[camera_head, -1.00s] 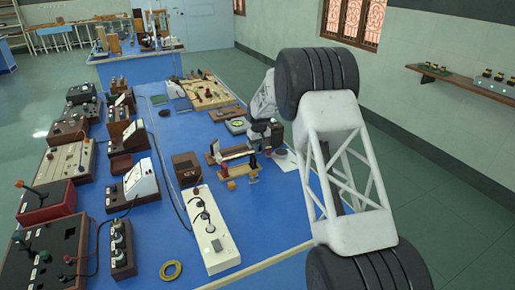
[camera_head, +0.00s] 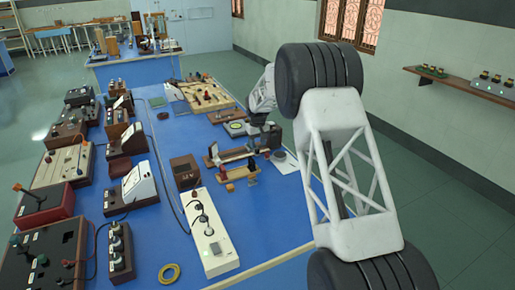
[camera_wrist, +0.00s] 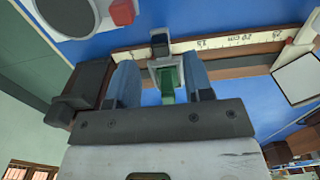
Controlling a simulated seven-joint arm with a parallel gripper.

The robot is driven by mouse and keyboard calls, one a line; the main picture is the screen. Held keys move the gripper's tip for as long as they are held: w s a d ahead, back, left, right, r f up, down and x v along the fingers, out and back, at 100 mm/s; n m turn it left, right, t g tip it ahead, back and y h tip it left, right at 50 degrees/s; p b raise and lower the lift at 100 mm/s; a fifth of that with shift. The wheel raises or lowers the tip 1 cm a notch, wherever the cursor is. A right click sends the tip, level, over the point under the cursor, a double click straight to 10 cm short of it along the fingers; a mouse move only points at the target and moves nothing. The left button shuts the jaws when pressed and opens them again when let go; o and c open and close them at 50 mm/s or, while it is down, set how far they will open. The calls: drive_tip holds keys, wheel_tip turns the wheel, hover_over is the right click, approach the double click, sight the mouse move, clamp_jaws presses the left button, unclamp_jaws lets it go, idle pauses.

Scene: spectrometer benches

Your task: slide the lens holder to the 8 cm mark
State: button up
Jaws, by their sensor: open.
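A light holder with a green part (camera_wrist: 168,82) and a dark block at its far end sits on the ruled rail; it looks like the lens holder. My gripper (camera_wrist: 160,82) is open, with one blue-grey finger on each side of it; whether they touch it is unclear. In the head view my gripper (camera_head: 262,140) is over the small bench (camera_head: 230,155), and the holder is too small to tell apart there.
A dark brown block (camera_wrist: 88,82) stands at the left of the fingers, and a white-faced plate (camera_wrist: 298,78) stands at the right. A red block (camera_wrist: 122,12) lies beyond the rail. A white power unit (camera_head: 212,232) is in front of the bench, with bare blue table (camera_head: 265,215) beside it.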

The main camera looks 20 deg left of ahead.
drive_tip(key=shift+r, duration=1.9)
